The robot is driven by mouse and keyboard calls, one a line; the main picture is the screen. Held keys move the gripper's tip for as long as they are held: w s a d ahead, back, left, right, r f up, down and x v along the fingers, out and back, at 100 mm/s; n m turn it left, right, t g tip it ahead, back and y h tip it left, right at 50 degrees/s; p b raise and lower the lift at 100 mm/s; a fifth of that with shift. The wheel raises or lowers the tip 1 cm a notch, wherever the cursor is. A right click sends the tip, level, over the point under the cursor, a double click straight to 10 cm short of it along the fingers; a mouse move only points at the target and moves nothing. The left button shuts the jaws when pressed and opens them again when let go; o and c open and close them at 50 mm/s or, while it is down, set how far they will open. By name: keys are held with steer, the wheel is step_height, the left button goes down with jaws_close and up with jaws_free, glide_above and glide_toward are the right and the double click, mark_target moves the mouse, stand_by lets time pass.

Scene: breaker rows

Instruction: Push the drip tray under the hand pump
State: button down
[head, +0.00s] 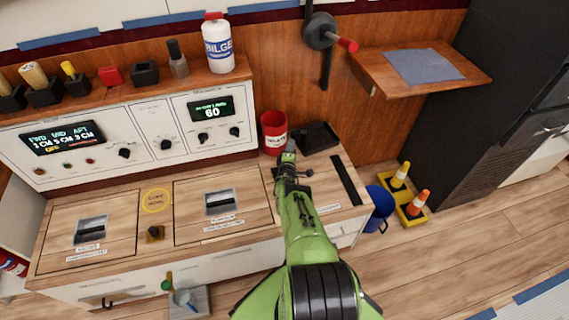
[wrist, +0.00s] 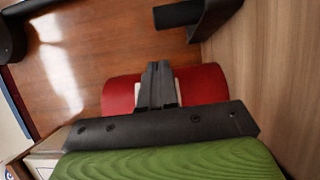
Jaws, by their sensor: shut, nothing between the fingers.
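The drip tray (head: 320,136) is a shallow black tray at the back right of the counter, close to the wooden wall. The hand pump (head: 319,32) is on the wall above it, with a red-gripped handle and a dark downward bar. My gripper (head: 289,150) is shut and empty, over the counter just left of and in front of the tray. In the wrist view its closed fingers (wrist: 158,72) overlap a red can. A black angled piece at the upper right there looks like the tray (wrist: 208,18). I cannot tell whether the fingers touch anything.
The labelled red can (head: 273,131) stands left of the tray, right behind my gripper. The control panel (head: 130,138) borders the counter's left part. A wooden shelf (head: 440,80) juts from the wall at right. A dark slot (head: 346,181) lies right of my arm.

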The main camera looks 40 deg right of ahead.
steer(key=shift+s+a+r+p, duration=0.3)
steer(key=shift+s+p, duration=0.1)
steer(key=shift+p, duration=0.1)
steer(key=shift+s+a+f+p, duration=0.15)
steer(key=shift+s+f+p, duration=0.05)
steer(key=shift+s+p, duration=0.2)
steer(key=p+v, duration=0.3)
steer(key=v, duration=0.3)
steer(key=shift+a, duration=0.15)
steer(key=shift+s+a+f, duration=0.15)
steer(key=shift+s+a, duration=0.15)
steer(key=shift+a, duration=0.05)
